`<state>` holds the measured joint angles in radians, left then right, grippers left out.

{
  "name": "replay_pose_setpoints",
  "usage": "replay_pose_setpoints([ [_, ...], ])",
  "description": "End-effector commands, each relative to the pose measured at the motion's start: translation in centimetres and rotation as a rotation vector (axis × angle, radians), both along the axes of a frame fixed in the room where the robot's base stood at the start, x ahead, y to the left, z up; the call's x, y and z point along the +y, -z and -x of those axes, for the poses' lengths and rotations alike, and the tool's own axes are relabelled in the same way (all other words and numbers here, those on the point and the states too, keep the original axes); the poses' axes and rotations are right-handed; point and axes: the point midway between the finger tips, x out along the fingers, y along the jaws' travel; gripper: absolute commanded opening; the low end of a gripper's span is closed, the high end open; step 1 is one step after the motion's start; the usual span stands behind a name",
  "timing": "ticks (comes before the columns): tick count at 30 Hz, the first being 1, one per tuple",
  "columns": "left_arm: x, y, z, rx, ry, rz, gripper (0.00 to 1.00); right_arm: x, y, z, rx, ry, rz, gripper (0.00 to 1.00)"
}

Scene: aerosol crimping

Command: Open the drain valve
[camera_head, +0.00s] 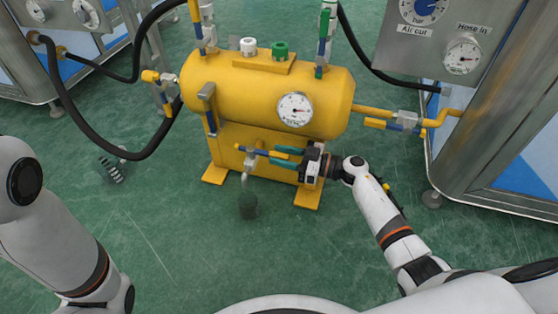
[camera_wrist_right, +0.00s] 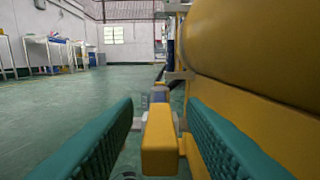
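The yellow tank (camera_head: 265,90) stands on the green floor. Low on its front is the drain valve (camera_head: 247,160), with a downward spout and a yellow-and-blue lever (camera_head: 260,153) lying roughly sideways. My right gripper (camera_head: 273,156) comes in from the right at the lever. In the right wrist view, its teal fingers (camera_wrist_right: 160,135) are open on both sides of the lever's yellow end (camera_wrist_right: 160,142), with a gap visible on each side. The blue part of the lever shows behind that end. My left arm is at the left edge of the head view; its gripper is out of view.
A pressure gauge (camera_head: 295,109) is on the tank front. Metal cabinets (camera_head: 490,100) stand at right and left. A black hose (camera_head: 70,110) curves at left. The front floor is clear.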

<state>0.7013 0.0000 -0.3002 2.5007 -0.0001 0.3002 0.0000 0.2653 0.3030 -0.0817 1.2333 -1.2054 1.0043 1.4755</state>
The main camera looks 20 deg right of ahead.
Motion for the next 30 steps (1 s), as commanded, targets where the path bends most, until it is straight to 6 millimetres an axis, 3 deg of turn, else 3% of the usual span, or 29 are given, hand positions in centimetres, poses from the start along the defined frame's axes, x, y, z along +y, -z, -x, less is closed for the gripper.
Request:
replay_pose_setpoints([
  [12, -0.02, 0.60, 0.00, 0.000, 0.000, -0.001, 0.76, 0.87, -0.10, -0.57, -0.001, 0.000, -0.001, 0.37],
  [19, -0.02, 0.59, -0.01, 0.000, 0.000, -0.001, 0.76, 0.84, -0.07, -0.56, 0.000, 0.000, 0.000, 0.01],
  [30, -0.03, 0.06, -0.02, 0.001, 0.000, 0.000, 0.76, 0.87, -0.18, -0.47, 0.001, 0.010, 0.000, 0.00],
])
